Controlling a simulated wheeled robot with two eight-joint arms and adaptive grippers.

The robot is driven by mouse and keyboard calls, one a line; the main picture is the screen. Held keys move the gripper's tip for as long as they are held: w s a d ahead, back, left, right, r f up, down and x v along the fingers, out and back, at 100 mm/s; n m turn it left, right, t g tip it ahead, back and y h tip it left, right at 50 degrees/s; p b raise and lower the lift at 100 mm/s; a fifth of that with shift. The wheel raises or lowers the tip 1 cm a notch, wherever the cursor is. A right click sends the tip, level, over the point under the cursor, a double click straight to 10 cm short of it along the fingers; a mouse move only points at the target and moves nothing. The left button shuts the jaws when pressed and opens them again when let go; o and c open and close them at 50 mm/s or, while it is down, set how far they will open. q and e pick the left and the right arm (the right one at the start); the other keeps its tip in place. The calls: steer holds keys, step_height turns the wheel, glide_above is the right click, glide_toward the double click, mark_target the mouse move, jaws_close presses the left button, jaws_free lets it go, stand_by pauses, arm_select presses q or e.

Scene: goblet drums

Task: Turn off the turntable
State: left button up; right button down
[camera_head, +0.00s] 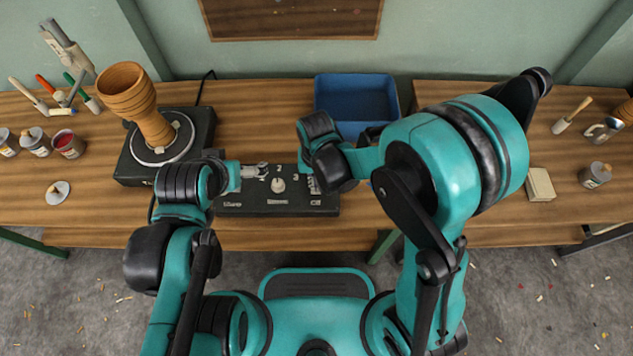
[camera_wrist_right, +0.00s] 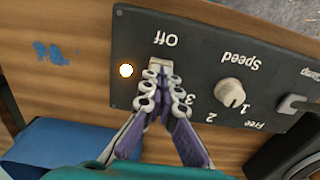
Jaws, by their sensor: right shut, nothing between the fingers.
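The turntable (camera_head: 182,150) stands at the back left with a terracotta goblet drum (camera_head: 135,98) upright on it. The dark control box (camera_head: 258,207) lies in front; it also fills much of the right wrist view (camera_wrist_right: 205,50). Its speed knob (camera_wrist_right: 230,93) points near 1. The pale switch by "Off" (camera_wrist_right: 158,63) is partly hidden by my right fingertips, and a light (camera_wrist_right: 126,71) beside it glows. My right gripper (camera_wrist_right: 163,77) is shut and empty, its tips at the switch; contact is unclear. My left gripper (camera_head: 264,171) is over the box's left part, its jaw state unclear.
A blue bin (camera_head: 355,97) stands behind the box, close to my right arm. Paint jars (camera_head: 68,144) and tools (camera_head: 58,97) stand at the far left. A pale block (camera_head: 540,184) and a jar (camera_head: 595,174) are on the right.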

steer(key=shift+f+b, duration=0.45)
steer(key=shift+f, duration=0.1)
steer(key=shift+r, duration=0.1)
step_height(320, 180, up, 7)
steer(key=p, duration=0.5)
stand_by(0.4)
stand_by(0.4)
steer(key=s+d+r+t, duration=0.2)
steer(key=d+r+t, duration=0.1)
steer(key=d+r, duration=0.5)
steer(key=s+d+r+t, duration=0.3)
steer(key=d+r+t, duration=0.1)
steer(key=d+r, duration=0.4)
steer(key=shift+d+r, duration=0.15)
steer(key=shift+d, duration=0.8)
